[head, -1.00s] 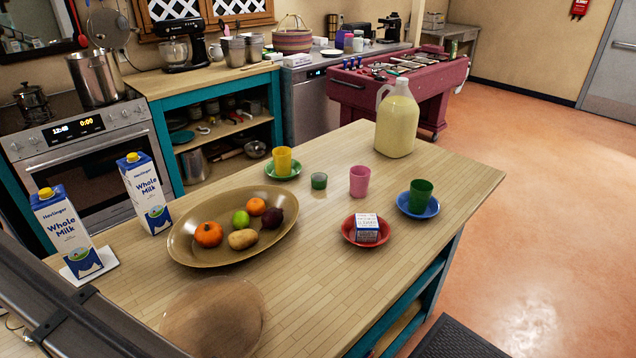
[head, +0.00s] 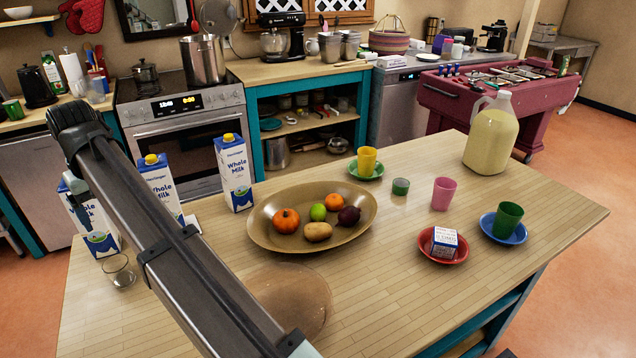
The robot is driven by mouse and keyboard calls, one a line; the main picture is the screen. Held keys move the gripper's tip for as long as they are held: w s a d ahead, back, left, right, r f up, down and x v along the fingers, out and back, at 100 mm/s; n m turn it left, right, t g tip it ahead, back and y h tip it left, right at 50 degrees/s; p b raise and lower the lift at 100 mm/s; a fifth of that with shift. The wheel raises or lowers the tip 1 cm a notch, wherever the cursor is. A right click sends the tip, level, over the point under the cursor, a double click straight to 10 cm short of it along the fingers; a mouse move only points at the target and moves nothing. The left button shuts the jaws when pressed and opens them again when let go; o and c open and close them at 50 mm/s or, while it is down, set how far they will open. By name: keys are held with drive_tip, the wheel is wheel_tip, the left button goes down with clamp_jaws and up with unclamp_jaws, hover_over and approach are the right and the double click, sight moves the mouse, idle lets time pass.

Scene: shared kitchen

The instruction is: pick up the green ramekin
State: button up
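The green ramekin (head: 400,187) is a small, low, dark green cup. It stands upright on the wooden island top (head: 350,290) in the head view. It is between the yellow cup (head: 367,160) on its green saucer and the pink cup (head: 443,193), apart from both. Nothing covers it. A long grey link of my arm crosses the left part of the view, well away from the ramekin. I cannot make out my gripper's fingers in the picture.
A large oval bowl (head: 262,236) of fruit stands left of the ramekin. A big jug (head: 490,135) is at the back right. A red dish (head: 459,252) with a small carton and a green cup (head: 507,220) on a blue saucer are right. Milk cartons (head: 233,172) stand left.

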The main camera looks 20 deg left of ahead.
drive_tip(key=w+d+m+t+y, duration=0.1)
drive_tip(key=w+d+m, duration=0.1)
drive_tip(key=w+d, duration=1.2)
drive_tip(key=w+d+m+t, duration=0.1)
drive_tip(key=w+d+m, duration=0.1)
drive_tip(key=w+d, duration=1.25)
drive_tip(key=w+d+m+t, duration=0.1)
drive_tip(key=w+d+m, duration=0.1)
drive_tip(key=w+d, duration=0.6)
drive_tip(key=w+d+m+t, duration=0.1)
drive_tip(key=w+d, duration=0.3)
drive_tip(key=d, duration=0.8)
drive_tip(key=w+d+m+t, duration=0.1)
drive_tip(key=w+d+m, duration=0.1)
drive_tip(key=w+d, duration=0.7)
approach(401, 183)
drive_tip(key=x, duration=0.5)
drive_tip(key=s+x, duration=0.1)
drive_tip(key=x, duration=0.1)
drive_tip(key=shift+a+f, duration=0.3)
drive_tip(key=shift+f, duration=0.25)
drive_tip(key=shift+c, duration=0.4)
drive_tip(key=c, duration=1.1)
